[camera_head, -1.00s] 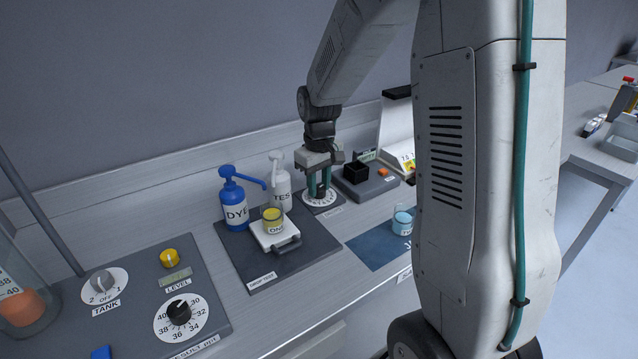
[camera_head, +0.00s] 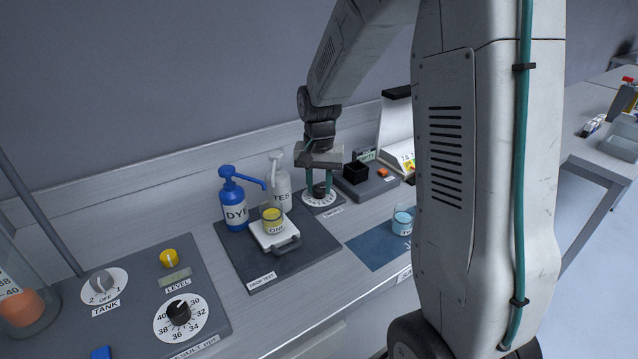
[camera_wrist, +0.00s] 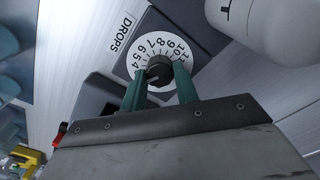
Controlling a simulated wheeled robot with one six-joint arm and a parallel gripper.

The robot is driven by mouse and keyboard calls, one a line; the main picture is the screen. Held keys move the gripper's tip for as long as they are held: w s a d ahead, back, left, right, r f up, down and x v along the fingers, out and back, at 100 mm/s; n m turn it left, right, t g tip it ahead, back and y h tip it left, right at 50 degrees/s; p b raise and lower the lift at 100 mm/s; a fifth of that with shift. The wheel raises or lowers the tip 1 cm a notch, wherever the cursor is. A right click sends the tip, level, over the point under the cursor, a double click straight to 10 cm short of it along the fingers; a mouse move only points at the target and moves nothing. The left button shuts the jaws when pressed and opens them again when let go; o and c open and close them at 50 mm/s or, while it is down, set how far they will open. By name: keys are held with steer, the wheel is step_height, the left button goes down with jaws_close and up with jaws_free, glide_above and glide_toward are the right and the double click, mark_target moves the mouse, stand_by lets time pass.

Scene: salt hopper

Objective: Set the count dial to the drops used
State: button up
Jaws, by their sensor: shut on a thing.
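The count dial (camera_head: 320,198) is a white numbered disc with a dark knob, on a dark plate at the back of the bench. In the wrist view the dial (camera_wrist: 158,45) shows numbers around its rim, with "DROPS" printed on the plate beside it. My gripper (camera_head: 319,190) points down over the dial, and its two green fingers are shut on the dark knob (camera_wrist: 159,71). In the wrist view the fingers (camera_wrist: 157,84) stand on either side of the knob. The knob's pointer seems to aim toward the low numbers near 4, but the exact setting is unclear.
Left of the dial stand a white TEST pump bottle (camera_head: 281,190), a blue DYE pump bottle (camera_head: 235,210) and a yellow-filled beaker (camera_head: 272,221) on a white tile. Right are a black box (camera_head: 356,173) and a beaker of blue liquid (camera_head: 403,220) on a blue mat.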

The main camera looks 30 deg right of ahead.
mark_target(320, 187)
steer(key=shift+m, duration=0.5)
steer(key=o, duration=1)
steer(key=shift+d, duration=0.1)
steer(key=shift+c, duration=0.2)
steer(key=shift+r, duration=0.1)
step_height(320, 187, up, 8)
steer(key=shift+f, duration=0.15)
steer(key=shift+s, duration=0.1)
steer(key=s+a+r+n, duration=0.2)
steer(key=s+a+n, duration=0.1)
steer(key=s, duration=0.6)
steer(key=s+a+r+n+t, duration=0.1)
steer(key=s+a+r+n, duration=0.1)
steer(key=s, duration=0.7)
steer(key=s+a+r+n, duration=0.2)
steer(key=s+a+n, duration=0.2)
steer(key=s, duration=0.5)
steer(key=shift+s+a+r, duration=0.2)
steer(key=shift+a+r, duration=0.2)
steer(key=shift+a, duration=0.65)
